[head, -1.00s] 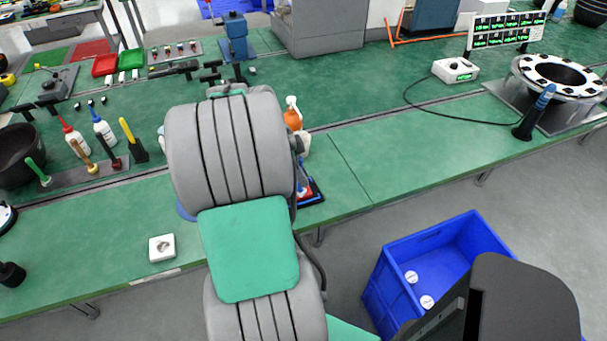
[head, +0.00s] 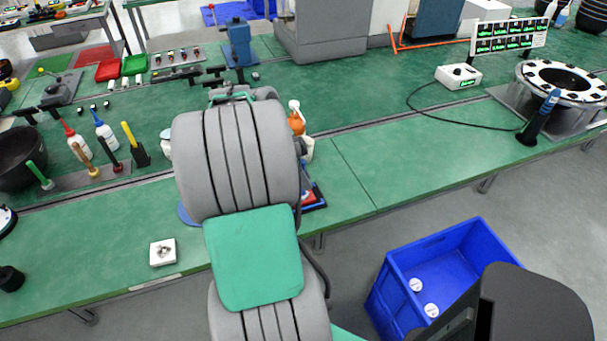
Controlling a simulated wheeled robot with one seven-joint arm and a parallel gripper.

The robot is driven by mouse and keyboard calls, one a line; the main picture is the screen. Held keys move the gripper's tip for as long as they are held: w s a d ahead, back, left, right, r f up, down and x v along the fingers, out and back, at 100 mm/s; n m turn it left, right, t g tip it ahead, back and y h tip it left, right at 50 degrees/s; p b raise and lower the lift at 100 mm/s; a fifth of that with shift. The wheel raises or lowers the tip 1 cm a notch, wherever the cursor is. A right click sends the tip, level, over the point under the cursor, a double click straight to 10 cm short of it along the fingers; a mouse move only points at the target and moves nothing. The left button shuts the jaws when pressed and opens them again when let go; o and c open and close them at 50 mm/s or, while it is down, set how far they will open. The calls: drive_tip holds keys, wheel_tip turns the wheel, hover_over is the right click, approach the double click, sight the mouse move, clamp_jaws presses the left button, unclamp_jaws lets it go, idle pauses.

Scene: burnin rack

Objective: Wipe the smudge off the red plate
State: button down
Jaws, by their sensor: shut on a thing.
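My own grey arm with a green pad fills the middle of the head view and hides the bench behind it. My gripper is hidden behind this arm, so its jaws and anything in them do not show. A small red patch (head: 308,197) shows at the arm's right edge, in a dark and blue-edged holder near the bench's front edge. It may be the red plate, but most of it is covered. No smudge can be made out.
An orange and white spray bottle (head: 298,120) stands just right of my arm. A blue crate (head: 385,290) with white round pieces is on the floor at right. A small white box (head: 163,252) lies on the bench's front left. The green bench (head: 400,150) is clear right of centre.

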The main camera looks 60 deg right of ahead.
drive_tip(key=shift+s+a+b, duration=0.3)
drive_tip(key=shift+s+a, duration=0.5)
drive_tip(key=shift+a, duration=0.05)
wheel_tip(320, 180, up, 8)
drive_tip(key=p, duration=0.5)
drive_tip(key=shift+p, duration=0.35)
